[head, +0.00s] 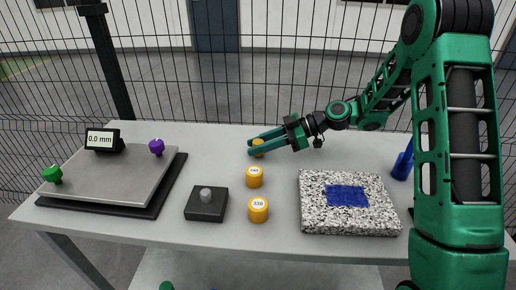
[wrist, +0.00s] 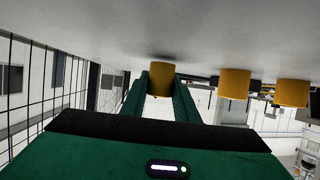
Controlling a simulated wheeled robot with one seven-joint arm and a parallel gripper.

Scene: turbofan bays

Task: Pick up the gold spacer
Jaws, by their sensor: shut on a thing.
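A gold spacer (head: 258,152), a short cylinder, is at the back middle of the table, partly hidden by my fingers. My gripper (head: 254,146) reaches in from the right and is shut on it. In the wrist view, which is upside down, the gold spacer (wrist: 160,80) sits between the two green fingertips (wrist: 160,88), close to the table surface; I cannot tell whether it touches it. Two similar gold cylinders with white labelled tops stand nearer the front: a middle one (head: 254,178) and a front one (head: 258,212).
A grey plate (head: 112,172) with a green knob (head: 52,174), a purple knob (head: 156,147) and a 0.0 mm display (head: 101,140) is at left. A dark block (head: 206,207) with a grey peg is front centre. A speckled slab (head: 350,218) and blue object (head: 402,168) are at right. Mesh fence (head: 200,90) stands behind.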

